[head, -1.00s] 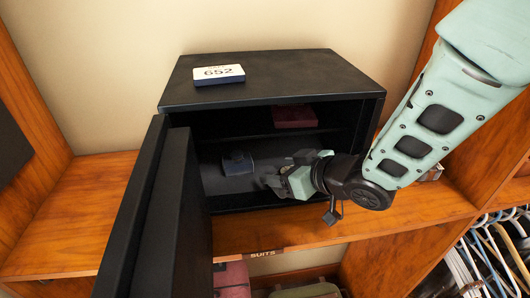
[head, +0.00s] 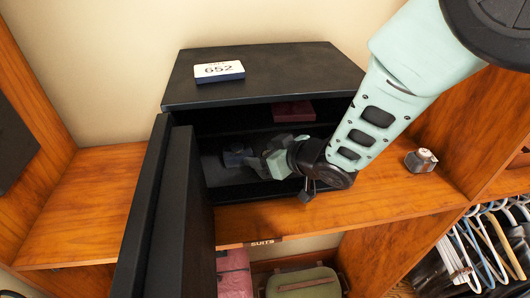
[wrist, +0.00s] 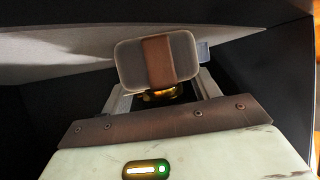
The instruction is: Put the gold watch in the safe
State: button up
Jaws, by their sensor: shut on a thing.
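The black safe (head: 265,82) stands on the wooden shelf with its door (head: 172,215) swung open to the left. My gripper (head: 254,164) reaches through the opening, inside the safe above its floor. In the wrist view my gripper (wrist: 160,95) is shut on what looks like the gold watch (wrist: 160,97). A gold glint shows between the fingers, under a brown strap around a pale grey rounded cushion (wrist: 130,68). The watch face is hidden. In the head view I cannot make out the held watch clearly against the dark interior.
A dark blue item (head: 236,157) lies in the safe just left of my gripper. A dark red box (head: 293,111) sits on the safe's inner shelf. A small grey item (head: 421,160) stands on the wooden shelf (head: 370,202) to the right.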

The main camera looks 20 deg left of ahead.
jog(key=o, duration=1)
jog(key=shift+r+p, duration=0.25)
jog(key=shift+p, duration=0.1)
jog(key=b+v, duration=0.3)
jog(key=v, duration=0.9)
jog(key=shift+f+b, duration=0.1)
jog(key=shift+b, duration=0.2)
